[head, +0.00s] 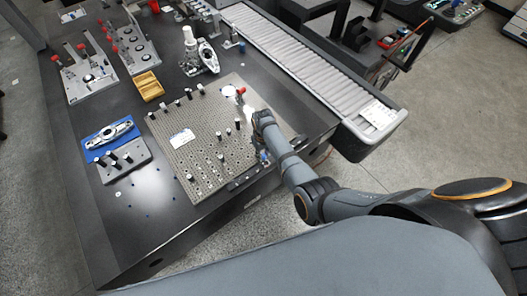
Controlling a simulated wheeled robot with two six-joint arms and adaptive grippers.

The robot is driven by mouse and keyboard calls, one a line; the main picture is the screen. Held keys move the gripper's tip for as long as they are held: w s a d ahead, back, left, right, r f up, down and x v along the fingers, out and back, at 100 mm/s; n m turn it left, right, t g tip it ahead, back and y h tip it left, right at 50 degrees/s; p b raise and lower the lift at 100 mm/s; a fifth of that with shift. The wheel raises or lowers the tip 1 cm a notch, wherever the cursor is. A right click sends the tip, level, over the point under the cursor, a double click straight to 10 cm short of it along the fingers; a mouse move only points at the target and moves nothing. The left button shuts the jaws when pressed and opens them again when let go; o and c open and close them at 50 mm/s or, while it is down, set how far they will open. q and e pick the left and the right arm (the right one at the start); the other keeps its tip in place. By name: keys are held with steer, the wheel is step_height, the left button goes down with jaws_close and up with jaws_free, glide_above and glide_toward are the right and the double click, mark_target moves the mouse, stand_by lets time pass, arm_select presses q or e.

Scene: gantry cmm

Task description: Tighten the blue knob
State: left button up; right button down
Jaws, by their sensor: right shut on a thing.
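My right arm reaches in from the right over the front right part of the perforated fixture plate (195,140). My right gripper (263,151) is small and dark here, pointing down at the plate's right side. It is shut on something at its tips. A small bluish spot (264,156) shows there, which looks like the blue knob; most of it is hidden by the gripper and wrist, and its turn angle cannot be told. My left gripper is not in view.
The plate carries several black and white pins and a red-topped clamp (240,93). A yellow tray (148,86), a blue mat (97,145) with a metal part and a grey pin block (117,164) lie to the left. A roller conveyor (300,62) runs behind my right arm.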

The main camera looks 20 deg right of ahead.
steer(key=m+p, duration=0.1)
steer(key=m, duration=0.3)
steer(key=shift+m, duration=0.3)
steer(key=shift+m+p, duration=0.65)
steer(key=shift+m, duration=1.35)
steer(key=c, duration=1.1)
jaws_free()
step_height(320, 180, up, 12)
steer(key=shift+f, duration=0.1)
